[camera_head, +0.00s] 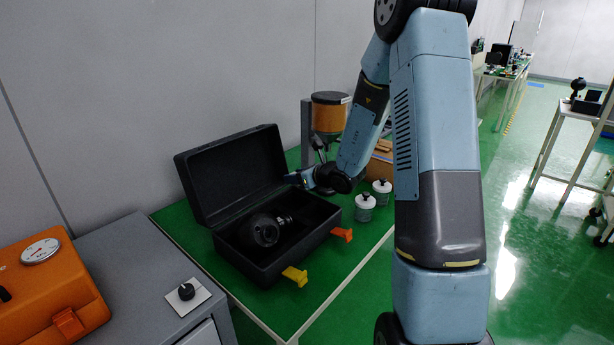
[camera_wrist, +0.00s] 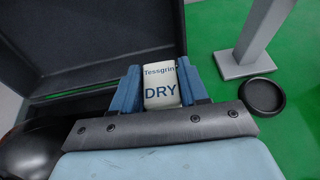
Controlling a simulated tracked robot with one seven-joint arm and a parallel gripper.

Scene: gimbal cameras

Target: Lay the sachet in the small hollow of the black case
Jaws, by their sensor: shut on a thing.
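The black case (camera_head: 262,262) stands open on the green table, its lid (camera_head: 238,172) tilted back. A dark round device (camera_head: 262,230) lies inside it; the small hollow cannot be made out clearly. My gripper (camera_head: 298,179) is above the back right part of the case, near the lid's right edge. In the wrist view my gripper (camera_wrist: 160,88) is shut on the white sachet (camera_wrist: 160,93), which reads "Tessgrin DRY" and sits between the blue fingers. The case lid (camera_wrist: 100,40) shows behind it at the left.
An orange-and-black device on a stand (camera_head: 330,112) is behind. A black round dish (camera_wrist: 262,96) lies beside the stand's foot.

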